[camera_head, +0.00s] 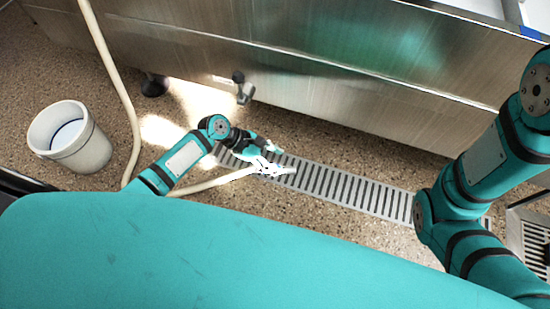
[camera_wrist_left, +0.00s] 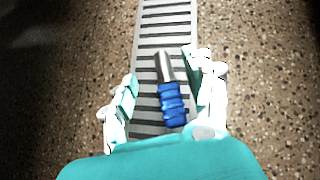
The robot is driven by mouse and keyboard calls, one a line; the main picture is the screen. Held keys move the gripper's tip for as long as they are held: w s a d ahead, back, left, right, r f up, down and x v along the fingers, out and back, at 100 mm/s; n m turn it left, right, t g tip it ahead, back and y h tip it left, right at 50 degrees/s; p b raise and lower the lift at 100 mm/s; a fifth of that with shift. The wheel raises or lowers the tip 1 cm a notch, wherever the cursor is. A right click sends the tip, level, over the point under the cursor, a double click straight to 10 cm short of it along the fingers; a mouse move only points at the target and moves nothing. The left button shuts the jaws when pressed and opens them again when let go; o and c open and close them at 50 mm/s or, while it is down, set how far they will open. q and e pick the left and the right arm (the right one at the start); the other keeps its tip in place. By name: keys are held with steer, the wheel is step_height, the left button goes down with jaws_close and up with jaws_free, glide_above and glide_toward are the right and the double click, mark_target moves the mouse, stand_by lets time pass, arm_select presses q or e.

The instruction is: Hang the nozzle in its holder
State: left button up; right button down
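The nozzle (camera_wrist_left: 171,100) shows in the left wrist view, with a blue grip and a silver tip, over a slotted floor drain. My left gripper (camera_wrist_left: 163,92) is open, with one finger on each side of the nozzle. A clear gap shows on the left and a narrow one on the right. In the head view my left gripper (camera_head: 280,160) is low over the drain, and the nozzle cannot be made out there. My right gripper is out of view.
A pale hose (camera_head: 118,80) runs down the left and across the floor toward my left gripper. A white bucket (camera_head: 70,138) stands at the left. The drain grate (camera_head: 345,188) crosses the speckled floor. The steel unit (camera_head: 330,60) closes off the back.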

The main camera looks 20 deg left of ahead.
arm_select(q)
steer(key=shift+a+r, duration=0.1)
steer(key=shift+a, duration=0.05)
steer(key=v, duration=1.1)
steer(key=shift+a+r, duration=0.2)
steer(key=shift+r, duration=0.05)
steer(key=shift+s, duration=0.1)
